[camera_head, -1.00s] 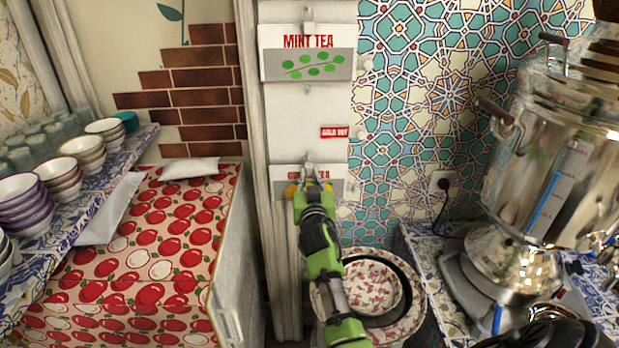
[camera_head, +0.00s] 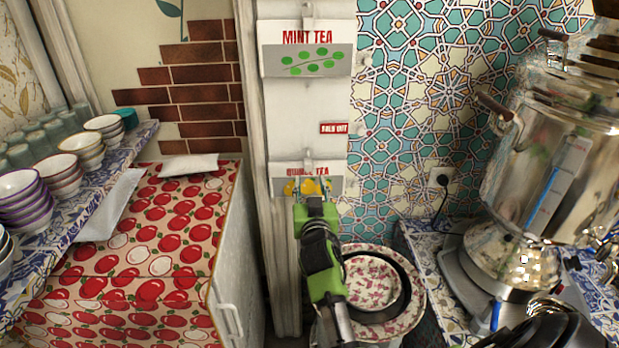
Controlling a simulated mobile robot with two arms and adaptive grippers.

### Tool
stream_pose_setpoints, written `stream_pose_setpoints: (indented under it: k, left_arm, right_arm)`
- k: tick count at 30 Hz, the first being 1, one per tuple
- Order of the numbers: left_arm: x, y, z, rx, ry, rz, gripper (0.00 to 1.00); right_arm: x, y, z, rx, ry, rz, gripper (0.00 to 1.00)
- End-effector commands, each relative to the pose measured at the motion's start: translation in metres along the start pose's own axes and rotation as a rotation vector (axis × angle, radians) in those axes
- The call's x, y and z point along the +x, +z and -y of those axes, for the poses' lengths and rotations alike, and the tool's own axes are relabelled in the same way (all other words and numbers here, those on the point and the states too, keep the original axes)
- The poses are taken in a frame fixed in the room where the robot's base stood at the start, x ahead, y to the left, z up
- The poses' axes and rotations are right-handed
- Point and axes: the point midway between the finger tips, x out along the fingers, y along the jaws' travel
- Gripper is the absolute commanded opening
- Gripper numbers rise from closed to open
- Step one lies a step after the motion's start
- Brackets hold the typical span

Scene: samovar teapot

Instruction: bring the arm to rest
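My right gripper (camera_head: 312,186), on its green and black arm, is raised in the middle of the head view. It is in front of the lowest wall pocket (camera_head: 280,186), which has red lettering partly hidden and yellow shapes on it. The fingers look spread apart, with nothing seen between them. Whether the fingertips touch the pocket cannot be told. My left gripper is not in view.
A mint tea pocket (camera_head: 305,62) hangs above. A large metal samovar (camera_head: 545,170) stands at right, and patterned plates (camera_head: 372,284) lie below the gripper. Stacked bowls (camera_head: 22,200) line the left shelf. The apple-patterned surface (camera_head: 160,235) is mostly free.

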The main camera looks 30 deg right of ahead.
Motion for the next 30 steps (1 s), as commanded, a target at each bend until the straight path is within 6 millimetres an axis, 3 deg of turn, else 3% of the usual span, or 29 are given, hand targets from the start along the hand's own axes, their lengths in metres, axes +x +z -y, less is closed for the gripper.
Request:
stream_pose_setpoints:
  k: [3, 10, 14, 17, 22, 26, 30]
  left_arm:
    - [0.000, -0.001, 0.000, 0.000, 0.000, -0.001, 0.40]
    - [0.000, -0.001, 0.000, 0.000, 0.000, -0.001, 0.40]
    - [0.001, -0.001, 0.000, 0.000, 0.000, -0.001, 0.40]
    - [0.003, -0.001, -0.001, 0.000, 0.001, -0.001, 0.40]
    - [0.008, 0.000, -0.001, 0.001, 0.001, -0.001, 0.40]
    - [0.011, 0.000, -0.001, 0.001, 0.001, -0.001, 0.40]
    - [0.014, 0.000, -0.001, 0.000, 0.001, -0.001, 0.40]
  right_arm:
    - [-0.012, 0.001, 0.000, 0.001, 0.000, 0.001, 0.36]
    - [-0.017, 0.000, 0.000, -0.001, 0.000, 0.001, 0.36]
    - [-0.018, 0.021, 0.008, -0.015, -0.022, 0.032, 0.36]
    - [-0.022, 0.066, 0.025, -0.045, -0.071, 0.101, 0.36]
    - [-0.052, 0.184, 0.060, -0.121, -0.192, 0.281, 0.36]
    - [-0.091, 0.276, 0.074, -0.178, -0.276, 0.426, 0.36]
    - [-0.147, 0.367, 0.076, -0.239, -0.355, 0.578, 0.36]
